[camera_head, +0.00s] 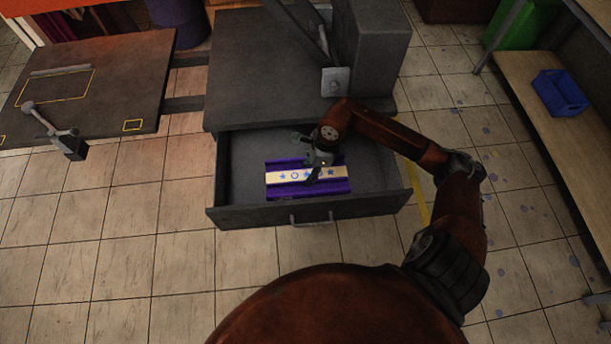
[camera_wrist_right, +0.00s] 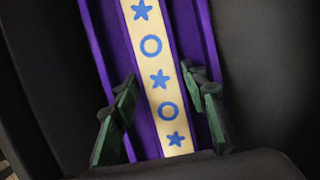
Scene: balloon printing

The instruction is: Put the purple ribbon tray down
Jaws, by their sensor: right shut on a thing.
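The purple ribbon tray (camera_head: 281,193) is in the open drawer (camera_head: 248,213), in its front middle part. A cream ribbon (camera_head: 282,178) with blue stars and rings lies along the tray's middle. My right gripper (camera_head: 315,172) reaches down into the drawer and is shut on the tray. In the right wrist view the fingers (camera_wrist_right: 163,95) sit on either side of the cream ribbon, against the purple tray (camera_wrist_right: 103,45). I cannot tell whether the tray touches the drawer floor. My left gripper is not in view.
The drawer belongs to a dark grey machine (camera_head: 245,65). Its front wall and handle (camera_head: 311,220) stand close to the tray. A grey table (camera_head: 105,85) is at left. A wooden shelf (camera_head: 545,110) with a blue bin (camera_head: 560,93) is at right. Drawer floor left of the tray is clear.

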